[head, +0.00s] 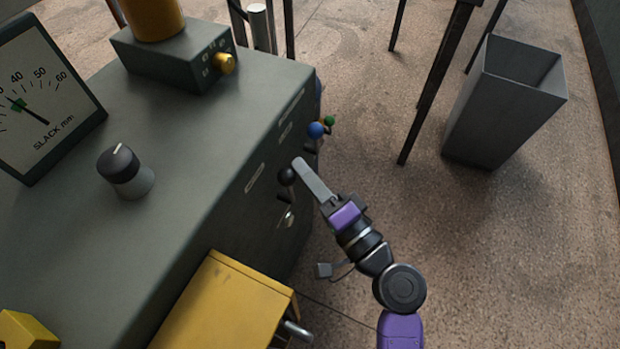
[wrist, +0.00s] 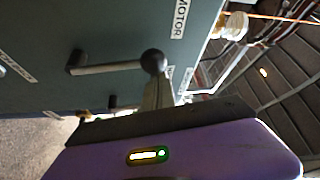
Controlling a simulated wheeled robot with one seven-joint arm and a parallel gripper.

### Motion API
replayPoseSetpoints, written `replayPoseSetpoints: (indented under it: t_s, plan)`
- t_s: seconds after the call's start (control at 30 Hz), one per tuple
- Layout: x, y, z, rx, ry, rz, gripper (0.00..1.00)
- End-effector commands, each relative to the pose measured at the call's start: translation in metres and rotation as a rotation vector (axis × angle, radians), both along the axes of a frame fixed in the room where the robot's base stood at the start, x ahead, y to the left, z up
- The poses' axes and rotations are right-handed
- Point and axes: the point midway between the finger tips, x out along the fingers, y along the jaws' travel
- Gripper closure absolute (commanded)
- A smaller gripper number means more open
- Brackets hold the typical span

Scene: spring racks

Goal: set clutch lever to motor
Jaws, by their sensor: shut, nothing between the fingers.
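A lever with a black ball knob (head: 287,176) sticks out from the side of the grey-green machine. In the wrist view the black ball (wrist: 153,62) sits at the right end of a bar that runs left to its pivot. A white label reading MOTOR (wrist: 180,18) is on the panel just above and right of the ball. My gripper (head: 300,164) is shut and empty, its fingertips beside the ball; in the wrist view the fingers (wrist: 159,92) are just below it. I cannot tell whether they touch it. The lever's base is hidden in the head view.
A blue knob (head: 316,130) and a green knob (head: 329,120) stick out farther along the same side. A yellow box (head: 220,305) juts out nearby. A grey bin (head: 503,105) stands on the floor at right. The floor right of my arm is clear.

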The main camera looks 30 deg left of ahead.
Motion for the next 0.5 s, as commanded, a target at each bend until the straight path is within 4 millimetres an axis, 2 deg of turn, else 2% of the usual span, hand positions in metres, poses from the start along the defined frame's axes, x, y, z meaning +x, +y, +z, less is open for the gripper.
replayPoseSetpoints:
  t_s: [0.03,0.5]
  plan:
    - [-0.004,0.0,-0.011,0.003,-0.031,0.001,1.0]
    - [-0.031,-0.002,-0.01,0.016,-0.273,-0.001,1.0]
